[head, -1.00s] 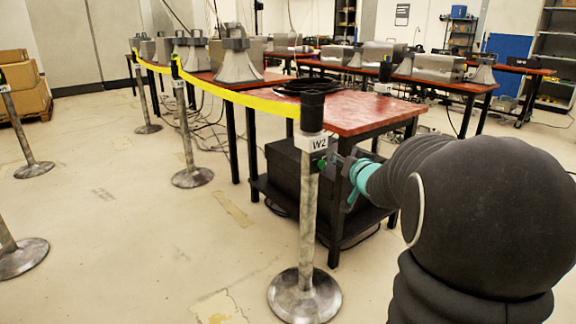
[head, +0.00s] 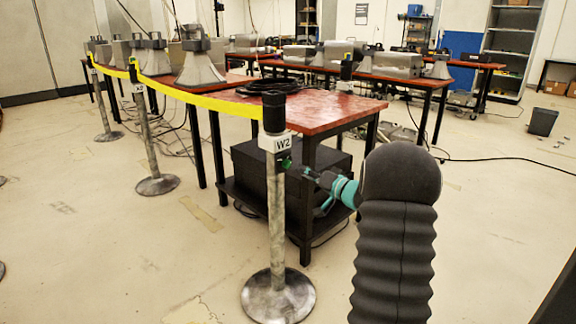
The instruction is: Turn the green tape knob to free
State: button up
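The green tape knob (head: 285,164) is a small green patch on the grey post marked W2 (head: 277,215), just below its white label. The post stands upright on a round metal base, with a black head that holds the yellow tape (head: 205,101). My gripper (head: 308,175), dark with teal parts, is just right of the knob and points left at it. A small gap seems to show between the fingertips and the knob. The fingers are too small to show whether they are open or shut. The knob's exact angle cannot be read.
A red-topped table (head: 325,110) with a coiled black cable stands close behind the post and gripper. A black box (head: 262,170) sits on its lower shelf. The tape runs left to another post (head: 147,150). Floor in front and at left is open.

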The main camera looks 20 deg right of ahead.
aim_at(289, 165)
jog(key=x, duration=0.8)
jog(key=shift+w+a, duration=0.1)
jog(key=shift+w, duration=0.1)
jog(key=shift+c, duration=0.2)
grip_shut()
